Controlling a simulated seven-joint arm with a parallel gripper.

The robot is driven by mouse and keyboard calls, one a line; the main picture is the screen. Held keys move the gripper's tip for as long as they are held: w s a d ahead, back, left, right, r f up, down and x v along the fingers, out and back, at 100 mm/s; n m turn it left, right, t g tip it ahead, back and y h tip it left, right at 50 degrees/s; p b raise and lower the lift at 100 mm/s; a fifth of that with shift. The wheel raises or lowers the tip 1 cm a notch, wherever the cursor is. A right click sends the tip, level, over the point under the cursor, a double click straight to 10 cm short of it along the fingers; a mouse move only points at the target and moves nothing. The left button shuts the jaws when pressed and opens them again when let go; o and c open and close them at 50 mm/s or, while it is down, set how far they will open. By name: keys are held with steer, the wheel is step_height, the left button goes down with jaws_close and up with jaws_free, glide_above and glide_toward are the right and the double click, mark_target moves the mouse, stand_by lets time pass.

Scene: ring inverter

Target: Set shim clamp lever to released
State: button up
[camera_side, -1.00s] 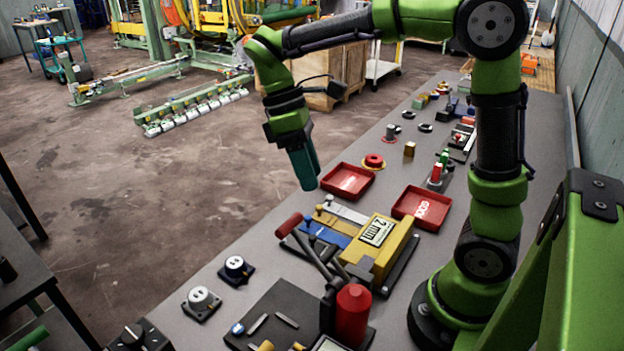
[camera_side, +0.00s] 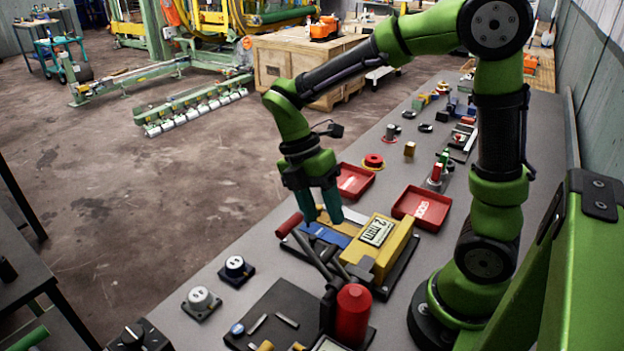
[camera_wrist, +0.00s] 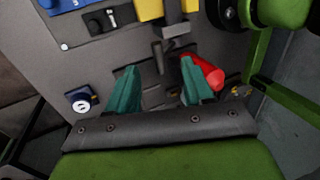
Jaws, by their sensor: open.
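The shim clamp appears as a yellow block (camera_side: 392,250) marked "2 mm" on a dark base, with a blue shim (camera_side: 325,234) at its left. My gripper (camera_side: 323,217) is open and empty, pointing down above the shims, near the red grip; I cannot tell any contact. In the wrist view, my open gripper (camera_wrist: 159,65) has the yellow block (camera_wrist: 165,10) beyond its fingers.
A red cylinder (camera_side: 352,313) stands on a dark plate with small parts, close to the clamp. Two red trays (camera_side: 420,207) (camera_side: 354,181) lie behind it. Round switches (camera_side: 236,269) (camera_side: 200,301) are at the left. Bare grey bench lies between the switches and clamp.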

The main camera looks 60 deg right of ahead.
mark_target(334, 246)
steer(key=x, duration=0.9)
steer(key=shift+f, duration=0.1)
jaws_close()
